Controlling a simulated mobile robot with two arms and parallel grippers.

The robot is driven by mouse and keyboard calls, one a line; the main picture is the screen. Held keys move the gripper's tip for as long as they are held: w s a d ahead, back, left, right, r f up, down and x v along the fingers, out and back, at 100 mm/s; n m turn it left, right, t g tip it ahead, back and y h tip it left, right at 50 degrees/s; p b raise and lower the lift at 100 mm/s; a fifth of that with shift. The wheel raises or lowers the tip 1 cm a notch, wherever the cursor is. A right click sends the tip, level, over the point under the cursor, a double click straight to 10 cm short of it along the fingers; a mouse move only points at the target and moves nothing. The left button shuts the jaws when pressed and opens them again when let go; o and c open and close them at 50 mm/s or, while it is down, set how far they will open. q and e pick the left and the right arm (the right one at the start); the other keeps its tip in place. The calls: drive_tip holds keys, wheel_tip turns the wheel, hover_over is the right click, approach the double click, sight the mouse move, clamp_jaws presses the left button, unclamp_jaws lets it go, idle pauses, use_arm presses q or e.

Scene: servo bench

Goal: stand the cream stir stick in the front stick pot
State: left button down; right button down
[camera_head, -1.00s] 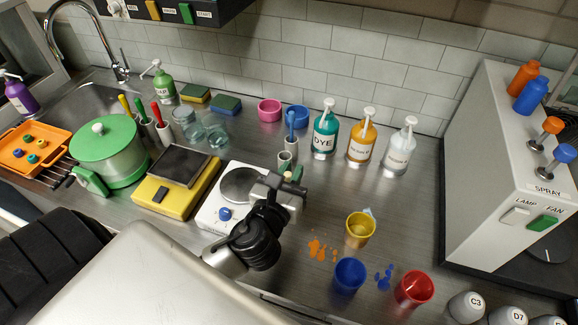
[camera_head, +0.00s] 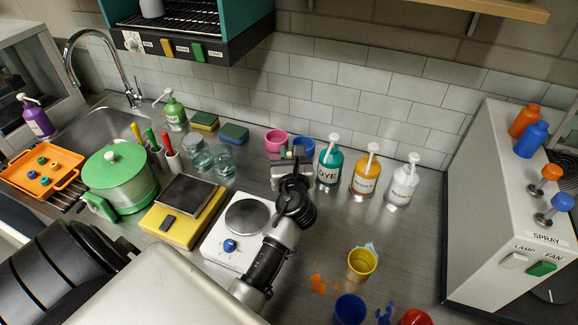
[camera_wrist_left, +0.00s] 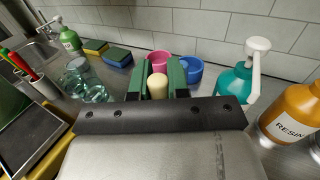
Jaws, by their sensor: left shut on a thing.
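My left gripper (camera_head: 292,155) reaches over the back middle of the bench, just in front of the pink and blue bowls. In the left wrist view its two green fingers (camera_wrist_left: 157,82) are shut on the cream stir stick (camera_wrist_left: 157,87), whose pale rounded end shows between them. The rest of the stick is hidden. In the head view I cannot make out the stick. The front stick pot and the pot behind it are hidden by my gripper in both views, so I cannot tell whether the stick is over or inside a pot. My right gripper is not in view.
A teal dye bottle (camera_head: 328,168) stands close right of the gripper, with an amber bottle (camera_head: 365,175) beyond. A pink bowl (camera_head: 276,139) is behind. A white hotplate (camera_head: 225,250) and yellow scale (camera_head: 163,231) stand nearer. The bench right of my forearm holds a yellow cup (camera_head: 361,262).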

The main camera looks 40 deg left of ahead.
use_arm(q)
wheel_tip(320, 180, down, 3)
drive_tip(key=shift+f, duration=0.1)
drive_tip(key=shift+f+b, duration=0.1)
drive_tip(key=shift+b, duration=0.25)
drive_tip(key=c, duration=1.1)
unclamp_jaws()
